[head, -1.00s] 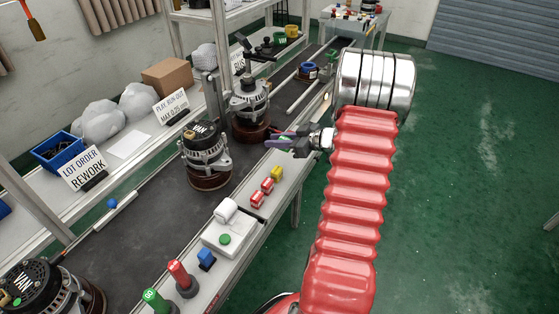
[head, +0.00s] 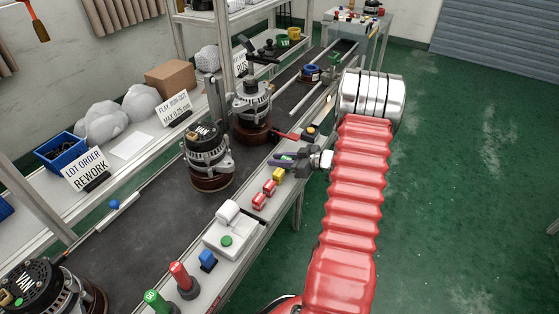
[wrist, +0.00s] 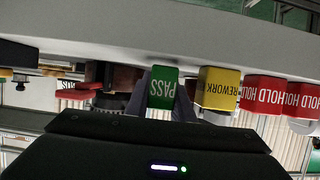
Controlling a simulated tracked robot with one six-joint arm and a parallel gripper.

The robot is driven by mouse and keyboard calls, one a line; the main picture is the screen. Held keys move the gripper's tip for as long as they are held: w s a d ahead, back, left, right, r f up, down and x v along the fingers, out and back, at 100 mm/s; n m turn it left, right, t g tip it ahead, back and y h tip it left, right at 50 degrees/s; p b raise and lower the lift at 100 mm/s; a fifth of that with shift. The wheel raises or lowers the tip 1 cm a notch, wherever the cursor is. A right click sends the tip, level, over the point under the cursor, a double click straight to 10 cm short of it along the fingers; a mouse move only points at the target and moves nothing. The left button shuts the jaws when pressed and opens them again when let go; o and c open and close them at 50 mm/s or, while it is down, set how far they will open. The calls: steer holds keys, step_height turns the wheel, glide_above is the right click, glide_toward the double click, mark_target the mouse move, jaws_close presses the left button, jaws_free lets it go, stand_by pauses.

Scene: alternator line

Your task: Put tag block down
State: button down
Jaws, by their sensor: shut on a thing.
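My gripper (head: 285,160) is over the near ledge of the line, just beyond the yellow tag block in the head view. It is shut on the green PASS block (wrist: 163,87), which shows between the fingers in the wrist view. In that inverted view it lines up beside the yellow REWORK block (wrist: 218,88), with a narrow gap. I cannot tell whether it touches the ledge. The yellow block also shows in the head view (head: 279,174). Two red HOLD blocks (head: 270,187) (head: 259,200) stand in the same row, also seen in the wrist view (wrist: 264,93).
A red-handled tool (head: 287,135) and a dark block with an orange top (head: 310,131) lie just beyond my gripper. Alternators (head: 207,155) (head: 252,103) stand on the dark belt (head: 150,205). A white box with a green button (head: 226,240) is nearer on the ledge.

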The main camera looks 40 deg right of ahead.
steer(key=shift+f, duration=0.3)
steer(key=c, duration=1.8)
jaws_free()
steer(key=shift+f, duration=0.1)
steer(key=v, duration=1.2)
